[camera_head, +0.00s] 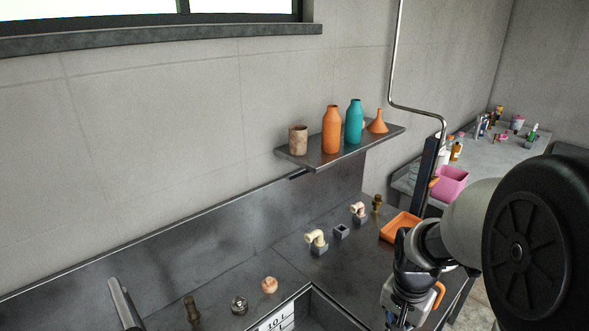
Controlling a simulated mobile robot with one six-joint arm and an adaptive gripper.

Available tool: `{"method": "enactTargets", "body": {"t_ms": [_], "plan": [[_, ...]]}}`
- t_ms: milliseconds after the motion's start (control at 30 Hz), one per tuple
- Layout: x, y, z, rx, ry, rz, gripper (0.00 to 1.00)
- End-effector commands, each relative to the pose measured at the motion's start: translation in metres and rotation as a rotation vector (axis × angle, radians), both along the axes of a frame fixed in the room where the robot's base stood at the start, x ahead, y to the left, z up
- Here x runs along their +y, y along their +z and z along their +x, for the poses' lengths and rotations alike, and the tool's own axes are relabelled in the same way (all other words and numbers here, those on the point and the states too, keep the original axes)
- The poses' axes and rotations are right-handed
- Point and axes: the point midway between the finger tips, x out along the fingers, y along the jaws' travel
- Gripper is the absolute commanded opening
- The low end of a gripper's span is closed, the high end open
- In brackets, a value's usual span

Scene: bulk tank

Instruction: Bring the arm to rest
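My arm comes in from the right side of the head view, with a large black joint in front and a pale grey link behind it. My gripper (402,308) hangs at the end of the arm, pointing down over the right part of the dark counter (225,270). Its fingertips are not clear at the lower edge of the picture, so I cannot tell whether it is open or holds anything. An orange curved part (438,294) shows just right of the gripper; I cannot tell what it belongs to.
An orange tray (396,229) lies behind my wrist. Several fittings stand on the counter around a basin (318,314). A wall shelf (340,151) holds a cup, two bottles and a funnel. A pink tub (451,181) and a cluttered side bench (492,150) are farther back.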

Motion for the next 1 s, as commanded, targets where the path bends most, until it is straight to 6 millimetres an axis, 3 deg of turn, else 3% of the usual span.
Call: {"method": "enactTargets", "body": {"t_ms": [33,200,400,600,700,1000], "plan": [[0.008,0.019,-0.004,-0.028,0.047,-0.007,0.0],[0.041,0.076,-0.035,-0.113,0.261,-0.035,0.0],[0.074,0.122,-0.086,-0.21,0.519,-0.077,0.0],[0.095,0.14,-0.13,-0.287,0.723,-0.116,0.0],[0.1,0.143,-0.143,-0.308,0.782,-0.129,0.0],[0.103,0.144,-0.15,-0.319,0.818,-0.136,0.0]]}}
